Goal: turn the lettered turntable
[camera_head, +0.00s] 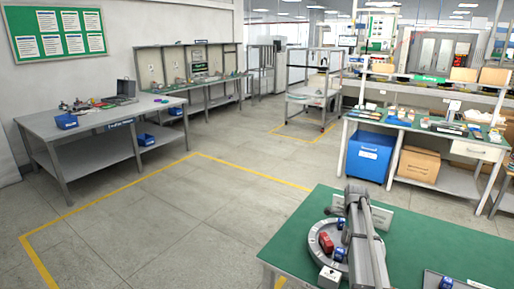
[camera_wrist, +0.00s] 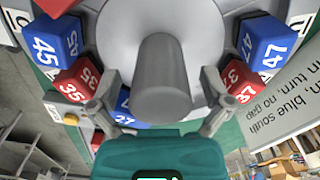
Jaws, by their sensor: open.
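The turntable is a grey disc; its rim (camera_head: 316,246) shows in the head view on the green table, partly covered by my arm. In the wrist view its disc (camera_wrist: 225,30) has a grey central post (camera_wrist: 162,80). Numbered blocks stand around it: blue 45 (camera_wrist: 45,45), red 35 (camera_wrist: 75,82), blue 27 (camera_wrist: 122,108), red 37 (camera_wrist: 240,85) and blue 47 (camera_wrist: 268,42). White tiles with partly cut-off letters show at the edges. My gripper (camera_wrist: 160,88) is open, one finger on each side of the post; contact cannot be told.
A sign (camera_wrist: 285,95) with upside-down text stands right of the turntable in the wrist view. The green table (camera_head: 430,245) has bare room to the right, and a tray (camera_head: 455,283) sits at its front edge. Yellow lines mark open floor (camera_head: 150,210) at left.

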